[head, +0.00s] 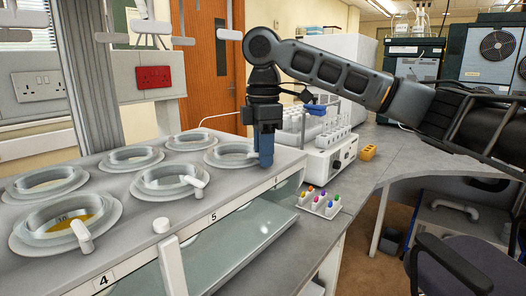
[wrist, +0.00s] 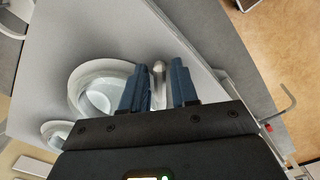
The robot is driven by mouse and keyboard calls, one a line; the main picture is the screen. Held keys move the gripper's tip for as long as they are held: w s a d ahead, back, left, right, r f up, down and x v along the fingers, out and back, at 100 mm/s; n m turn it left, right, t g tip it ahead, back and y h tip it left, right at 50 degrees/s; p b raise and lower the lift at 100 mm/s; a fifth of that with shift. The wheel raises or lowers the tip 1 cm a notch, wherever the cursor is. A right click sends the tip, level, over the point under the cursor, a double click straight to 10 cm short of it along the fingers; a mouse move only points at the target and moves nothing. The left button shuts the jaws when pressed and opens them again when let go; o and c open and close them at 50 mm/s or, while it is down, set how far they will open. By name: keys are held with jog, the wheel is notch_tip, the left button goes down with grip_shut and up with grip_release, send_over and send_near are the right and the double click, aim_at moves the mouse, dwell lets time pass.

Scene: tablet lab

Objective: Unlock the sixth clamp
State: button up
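The sixth clamp is a pale ring (head: 232,154) at the right end of the front row on the grey tester deck. In the wrist view its ring (wrist: 76,88) lies left of the fingers. Its small grey lever (wrist: 159,72) stands between my two blue fingers; in the head view the fingers hide it. My gripper (head: 265,150) points down at the right side of this ring. In the wrist view my gripper (wrist: 157,85) is open, one finger on each side of the lever. I cannot tell whether either finger touches it.
The fifth clamp (head: 160,184) and fourth clamp (head: 52,240) stand to the left, each with a white lever. More rings fill the back row. A white instrument (head: 325,158) and a rack of coloured vials (head: 318,205) are right of the deck. A chair (head: 470,240) stands at lower right.

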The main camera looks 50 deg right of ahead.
jog(key=shift+f, duration=0.15)
jog(key=shift+c, duration=0.3)
grip_shut()
jog(key=shift+n+p, duration=0.3)
jog(key=shift+p, duration=0.1)
jog(key=n+p, duration=0.2)
jog(key=n, duration=0.2)
jog(key=shift+n+p, duration=0.3)
jog(key=shift+p, duration=0.1)
jog(key=shift+n+p, duration=0.75)
jog(key=shift+n, duration=0.85)
jog(key=shift+f, duration=0.1)
